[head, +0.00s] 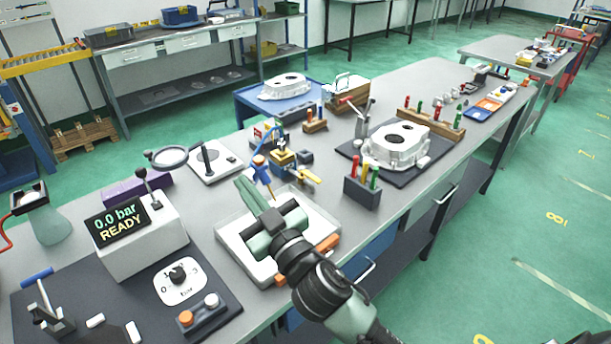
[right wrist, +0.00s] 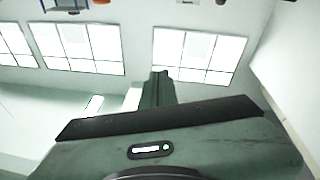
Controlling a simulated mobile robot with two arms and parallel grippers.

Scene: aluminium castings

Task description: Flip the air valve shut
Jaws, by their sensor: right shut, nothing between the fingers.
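What looks like the air valve (head: 288,157) is a small brass-coloured fitting with blue parts on the grey bench. A yellow lever (head: 306,176) sticks out from it to the lower right. My right gripper (head: 241,183) is shut and empty above the white tray, left of and nearer than the valve, not touching the lever. In the right wrist view its closed fingers (right wrist: 161,88) point toward the wall and windows. A blue tool with an orange top (head: 261,170) stands between gripper and valve. My left gripper is not in view.
A white tray (head: 225,232) lies under my right gripper. A pressure display (head: 120,224) reads 0.0 bar READY at left. A dark block with coloured handles (head: 361,191) stands right of the valve. A casting (head: 396,146) sits on a dark mat beyond.

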